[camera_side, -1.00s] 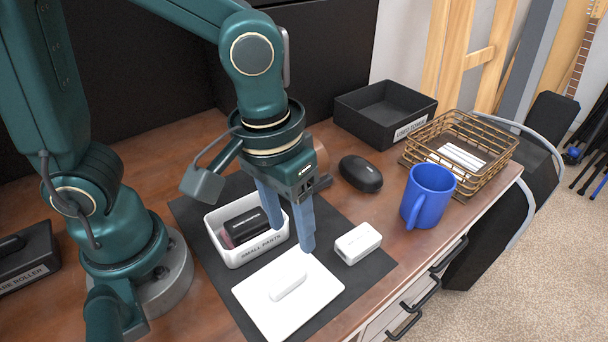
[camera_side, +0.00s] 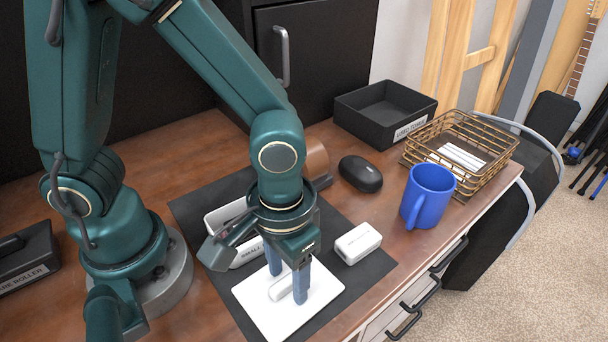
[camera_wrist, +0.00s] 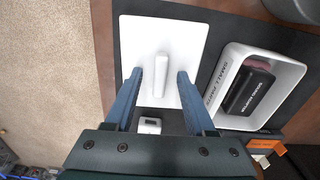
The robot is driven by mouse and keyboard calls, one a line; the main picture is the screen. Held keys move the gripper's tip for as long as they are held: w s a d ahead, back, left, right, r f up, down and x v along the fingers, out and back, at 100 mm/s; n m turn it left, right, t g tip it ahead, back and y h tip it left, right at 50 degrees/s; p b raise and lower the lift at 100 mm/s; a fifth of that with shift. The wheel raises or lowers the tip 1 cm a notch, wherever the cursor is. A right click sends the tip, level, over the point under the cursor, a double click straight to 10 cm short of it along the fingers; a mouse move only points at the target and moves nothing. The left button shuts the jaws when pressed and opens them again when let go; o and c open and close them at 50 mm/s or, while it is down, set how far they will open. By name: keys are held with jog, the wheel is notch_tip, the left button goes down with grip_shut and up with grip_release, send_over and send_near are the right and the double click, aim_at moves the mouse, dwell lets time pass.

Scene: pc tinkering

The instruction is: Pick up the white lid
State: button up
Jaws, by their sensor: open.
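The white lid (camera_side: 268,318) lies flat on the dark mat, with a raised bar handle (camera_side: 281,287) in its middle. The lid also shows in the wrist view (camera_wrist: 188,38), where the handle (camera_wrist: 161,75) stands between my two fingers. My gripper (camera_side: 288,288) is open and low over the lid, with its blue fingers on either side of the handle. In the wrist view my gripper (camera_wrist: 156,86) has clear gaps to the handle on both sides. I cannot tell whether the fingertips touch the lid.
The white small parts box (camera_side: 215,219) stands just behind the lid, partly hidden by my arm, with a black item (camera_wrist: 247,92) inside. A small white box (camera_side: 358,243) lies to the right on the mat (camera_side: 340,274). A blue mug (camera_side: 428,195) and wire basket (camera_side: 470,150) stand farther right.

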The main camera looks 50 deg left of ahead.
grip_shut()
dwell(1.3)
